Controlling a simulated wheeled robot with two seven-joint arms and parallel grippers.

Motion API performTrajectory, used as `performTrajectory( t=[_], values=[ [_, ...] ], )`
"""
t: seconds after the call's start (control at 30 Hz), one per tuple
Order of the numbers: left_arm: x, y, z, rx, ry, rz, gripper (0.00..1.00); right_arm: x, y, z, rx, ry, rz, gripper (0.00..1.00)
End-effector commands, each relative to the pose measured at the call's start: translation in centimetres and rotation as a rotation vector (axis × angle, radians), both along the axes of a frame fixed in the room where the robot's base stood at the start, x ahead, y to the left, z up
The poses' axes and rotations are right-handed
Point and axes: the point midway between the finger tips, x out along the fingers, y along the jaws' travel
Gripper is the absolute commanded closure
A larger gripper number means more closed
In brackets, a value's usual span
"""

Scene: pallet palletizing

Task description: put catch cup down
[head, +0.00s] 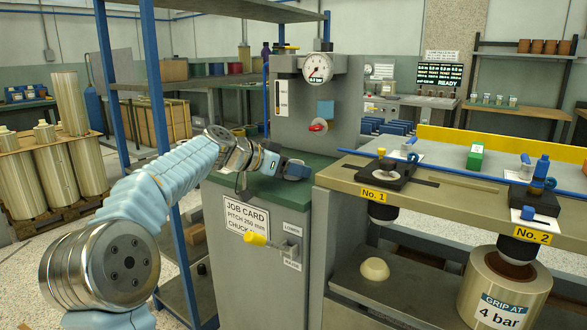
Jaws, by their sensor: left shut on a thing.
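My left arm comes in from the lower left, and its gripper (291,168) is over the green top of the grey cabinet, near the gauge panel. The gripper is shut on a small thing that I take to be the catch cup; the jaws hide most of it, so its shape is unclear. I cannot tell whether it touches the green top (248,184). My right gripper is not in view.
A grey gauge panel (345,110) with a red knob stands behind the gripper. Stations No. 1 (374,194) and No. 2 (533,234) are at right. A cream dome (375,269) and a large roll (503,290) sit below them. A blue-posted rack (153,55) stands at left.

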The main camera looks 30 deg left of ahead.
Motion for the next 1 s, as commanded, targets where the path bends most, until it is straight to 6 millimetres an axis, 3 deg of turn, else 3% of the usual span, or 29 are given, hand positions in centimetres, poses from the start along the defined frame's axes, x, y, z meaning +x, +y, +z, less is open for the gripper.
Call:
performTrajectory(
  t=[0.23,0.27,0.43,0.8,1.0],
  values=[
    [0.0,0.0,-0.4,0.000,0.000,0.000,0.74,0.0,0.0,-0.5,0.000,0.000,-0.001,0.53],
    [0.0,0.0,-0.3,0.000,0.000,0.000,0.43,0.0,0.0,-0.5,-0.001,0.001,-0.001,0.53],
    [0.0,0.0,-0.2,0.000,0.000,0.000,0.19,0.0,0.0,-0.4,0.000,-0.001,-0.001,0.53],
    [-0.1,0.0,0.4,0.000,0.000,0.000,0.19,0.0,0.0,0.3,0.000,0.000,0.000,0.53],
    [-3.5,1.9,1.6,0.003,-0.002,0.003,0.19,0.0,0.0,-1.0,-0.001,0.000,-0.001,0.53]
  ],
)
